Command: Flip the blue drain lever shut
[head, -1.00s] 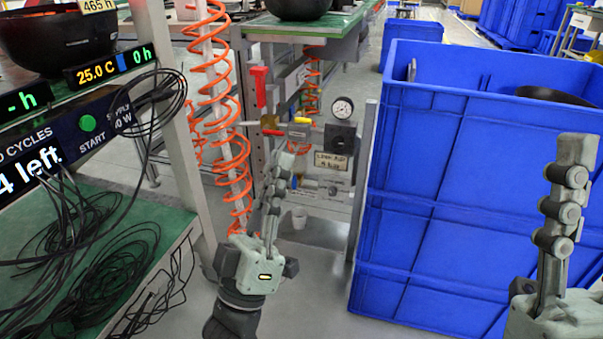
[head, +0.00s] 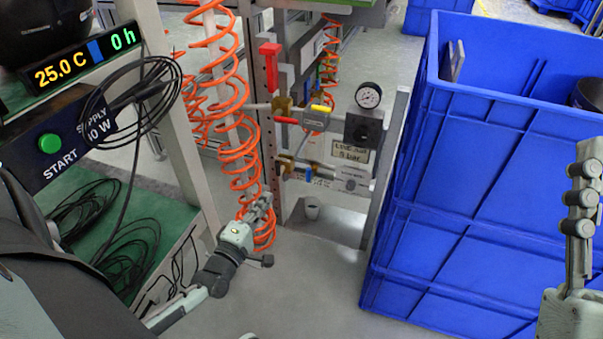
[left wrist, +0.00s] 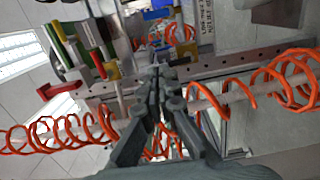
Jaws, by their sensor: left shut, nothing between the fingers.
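The blue drain lever (head: 308,174) is a small blue handle low on the valve panel, hanging upright beside a brass fitting (head: 285,165). Above it are a red lever (head: 286,120) and a yellow lever (head: 321,108). My left gripper (head: 265,200) is below and left of the blue lever, apart from it, in front of the orange coiled hose. Its fingers are together and empty, as the left wrist view (left wrist: 158,72) also shows. My right gripper (head: 586,165) is raised at the right edge, beside the blue crates; its finger gap is not clear.
Stacked blue crates (head: 480,190) stand close to the panel's right. An orange coiled hose (head: 228,90) hangs on its left. The rack (head: 180,120) with black cables is at left.

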